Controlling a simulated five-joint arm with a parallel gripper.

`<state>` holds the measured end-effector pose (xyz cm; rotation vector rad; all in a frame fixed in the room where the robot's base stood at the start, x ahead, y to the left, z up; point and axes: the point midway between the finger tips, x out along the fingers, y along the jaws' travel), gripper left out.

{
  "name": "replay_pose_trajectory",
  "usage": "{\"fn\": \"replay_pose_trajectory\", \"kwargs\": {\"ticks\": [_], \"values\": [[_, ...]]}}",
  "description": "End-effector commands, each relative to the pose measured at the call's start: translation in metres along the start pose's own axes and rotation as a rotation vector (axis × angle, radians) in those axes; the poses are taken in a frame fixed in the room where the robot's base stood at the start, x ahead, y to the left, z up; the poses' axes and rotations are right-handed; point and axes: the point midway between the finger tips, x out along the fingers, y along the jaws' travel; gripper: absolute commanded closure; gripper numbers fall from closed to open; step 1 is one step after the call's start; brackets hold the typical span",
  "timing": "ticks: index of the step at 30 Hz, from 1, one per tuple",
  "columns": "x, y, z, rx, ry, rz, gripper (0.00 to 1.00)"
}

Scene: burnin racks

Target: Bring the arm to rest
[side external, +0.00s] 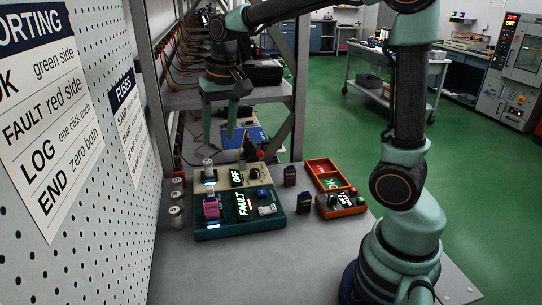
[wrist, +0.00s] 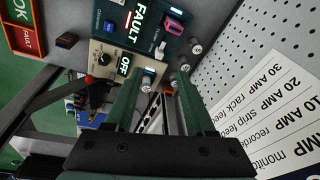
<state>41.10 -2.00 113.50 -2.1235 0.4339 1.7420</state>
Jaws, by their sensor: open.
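My gripper (side external: 219,137) hangs above the far end of the grey bench, fingers pointing down, apart and empty. In the wrist view the gripper (wrist: 155,88) has its two green fingers spread, with a glass-and-metal cylinder (wrist: 148,78) in view near the left fingertip. A beige panel (wrist: 101,62) with an OFF display lies close to the fingers. A teal panel (side external: 266,226) with a FAULT display carries a pink block (side external: 211,207) and a pale switch (side external: 267,210). My gripper appears to touch none of these.
Several small cylinders (side external: 175,217) stand by the pegboard (side external: 110,100) at left. A red-and-green tray (side external: 322,166), an orange box (side external: 340,206) and two dark modules (side external: 289,176) are on the right. A metal rack (side external: 300,85) rises behind. The near bench (side external: 240,275) is clear.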

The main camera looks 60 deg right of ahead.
Motion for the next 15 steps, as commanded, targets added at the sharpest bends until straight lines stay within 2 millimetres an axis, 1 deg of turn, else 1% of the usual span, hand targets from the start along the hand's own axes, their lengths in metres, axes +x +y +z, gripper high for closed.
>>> {"fn": "replay_pose_trajectory", "kwargs": {"ticks": [1, 6, 10, 15], "values": [[-0.01, 0.003, 0.011, -0.038, 0.028, -0.013, 0.45], [-0.029, 0.013, 0.045, -0.176, 0.107, -0.044, 0.45], [-0.036, 0.022, 0.072, -0.281, 0.172, -0.063, 0.45], [-0.035, 0.032, 0.101, -0.395, 0.243, -0.076, 0.45]]}}
